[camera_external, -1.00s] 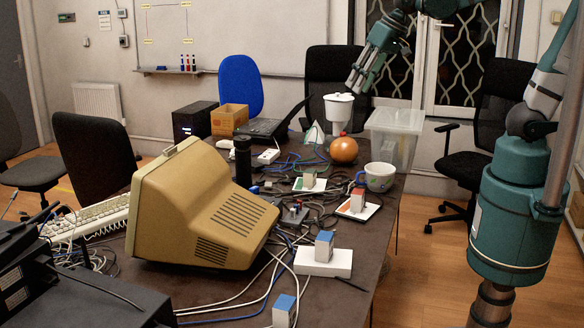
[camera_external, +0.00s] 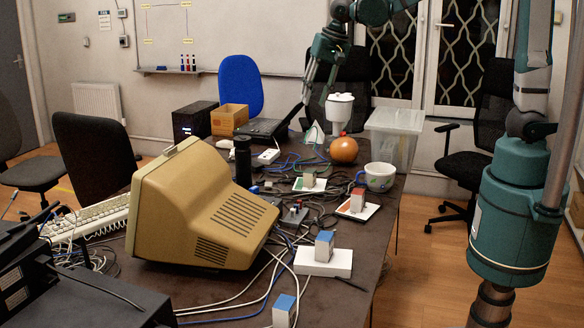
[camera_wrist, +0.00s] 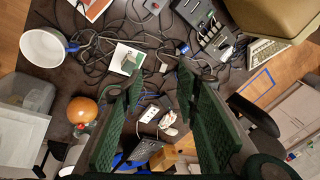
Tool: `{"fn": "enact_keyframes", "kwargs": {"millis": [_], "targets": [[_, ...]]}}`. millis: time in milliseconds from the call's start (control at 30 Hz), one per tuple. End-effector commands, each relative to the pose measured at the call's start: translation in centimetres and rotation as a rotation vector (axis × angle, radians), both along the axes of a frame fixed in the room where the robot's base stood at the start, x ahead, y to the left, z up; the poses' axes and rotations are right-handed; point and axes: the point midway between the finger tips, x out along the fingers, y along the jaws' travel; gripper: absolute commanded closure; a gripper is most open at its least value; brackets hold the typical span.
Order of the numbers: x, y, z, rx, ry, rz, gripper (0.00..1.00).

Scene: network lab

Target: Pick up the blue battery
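Two blue-topped blocks that look like batteries show in the external view. One blue-topped battery (camera_external: 324,246) stands upright on a white box (camera_external: 338,263) right of the old monitor. Another blue-topped block (camera_external: 284,311) stands at the bottom edge of the picture, partly cut off. Neither is visible in the wrist view. My gripper (camera_external: 309,88) is high above the far part of the table, well away from both. In the wrist view its fingers (camera_wrist: 159,78) are spread wide with nothing between them.
A beige monitor (camera_external: 205,215) fills the table's left middle. A red-topped block (camera_external: 357,200), a green-topped block (camera_external: 309,179), a white cup (camera_external: 380,177), an orange round object (camera_external: 344,149) and a clear bin (camera_external: 397,137) stand on the right. Cables clutter the middle.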

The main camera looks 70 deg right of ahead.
Motion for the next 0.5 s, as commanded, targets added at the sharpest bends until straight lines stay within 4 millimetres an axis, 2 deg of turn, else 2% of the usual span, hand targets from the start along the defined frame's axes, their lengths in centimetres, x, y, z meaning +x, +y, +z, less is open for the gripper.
{"fn": "enact_keyframes", "kwargs": {"millis": [33, 500], "targets": [[0.9, 0.1, -0.5, 0.006, 0.007, -0.020, 0.68], [7.7, 1.1, -6.0, 0.060, 0.086, -0.236, 0.68]]}}
